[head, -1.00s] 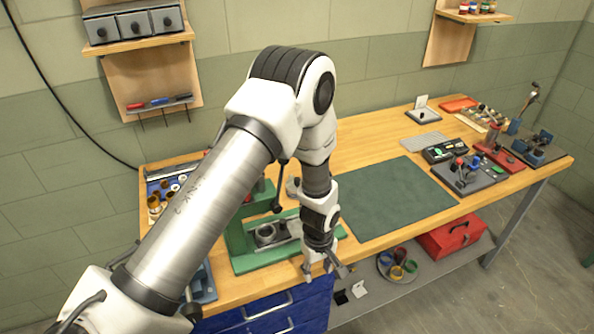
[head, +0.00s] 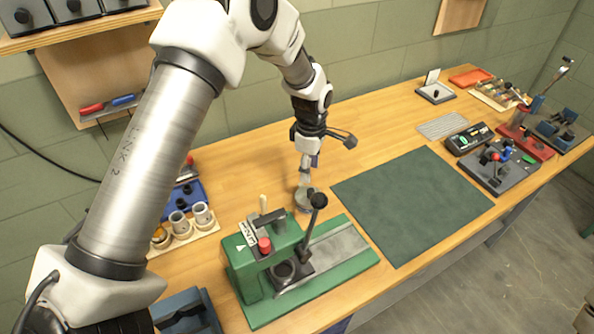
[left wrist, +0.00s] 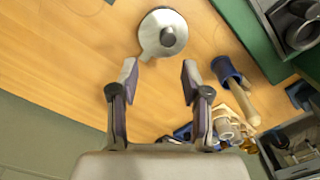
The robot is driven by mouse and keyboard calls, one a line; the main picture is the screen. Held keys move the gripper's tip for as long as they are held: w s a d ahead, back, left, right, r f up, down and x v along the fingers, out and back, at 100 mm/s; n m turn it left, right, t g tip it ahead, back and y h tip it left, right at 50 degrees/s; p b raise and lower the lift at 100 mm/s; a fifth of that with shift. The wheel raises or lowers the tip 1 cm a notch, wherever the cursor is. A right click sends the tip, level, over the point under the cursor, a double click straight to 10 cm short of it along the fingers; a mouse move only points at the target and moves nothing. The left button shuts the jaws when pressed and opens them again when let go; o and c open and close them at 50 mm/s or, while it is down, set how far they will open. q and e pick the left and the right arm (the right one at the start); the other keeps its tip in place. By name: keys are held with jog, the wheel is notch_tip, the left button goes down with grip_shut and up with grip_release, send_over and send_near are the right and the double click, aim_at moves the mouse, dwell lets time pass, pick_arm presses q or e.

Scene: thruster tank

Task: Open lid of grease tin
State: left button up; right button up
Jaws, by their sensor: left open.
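The grease tin (head: 303,203) is a small round metal tin on the wooden bench, behind the green press. In the left wrist view its round silver lid (left wrist: 150,24) shows from above, with a dark grey knob in the middle and a tab at its lower left edge. The lid lies flat on the tin. My left gripper (head: 305,182) points down just above the tin in the head view. In the left wrist view its two fingers (left wrist: 160,75) are apart with nothing between them, and the lid lies just beyond the fingertips. My right gripper is not in view.
The green press (head: 330,262) with its black-knobbed lever stands close in front of the tin. A blue-headed mallet (left wrist: 238,88) lies beside it. A wooden rack with metal cups (head: 183,232) is at left. A dark green mat (head: 412,203) to the right is clear.

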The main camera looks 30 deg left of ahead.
aim_at(311, 191)
pick_arm(q)
jog(key=shift+s+d+f, duration=0.15)
jog(key=shift+f, duration=0.2)
jog(key=shift+s+d+f+p, duration=0.3)
jog(key=shift+d+f+p, duration=0.1)
jog(key=shift+f, duration=0.15)
jog(key=shift+s+d+f+p, duration=0.25)
jog(key=shift+d+f+p, duration=0.1)
jog(key=shift+f, duration=0.15)
jog(key=f, duration=0.4)
jog(key=shift+w+a+p, duration=0.3)
jog(key=shift+w+a, duration=0.1)
jog(key=shift+a+f, duration=0.1)
jog(key=shift+s+d+r, duration=0.15)
jog(key=shift+d+r, duration=0.05)
jog(key=shift+c, duration=1.3)
jog(key=shift+d, duration=0.15)
grip_shut()
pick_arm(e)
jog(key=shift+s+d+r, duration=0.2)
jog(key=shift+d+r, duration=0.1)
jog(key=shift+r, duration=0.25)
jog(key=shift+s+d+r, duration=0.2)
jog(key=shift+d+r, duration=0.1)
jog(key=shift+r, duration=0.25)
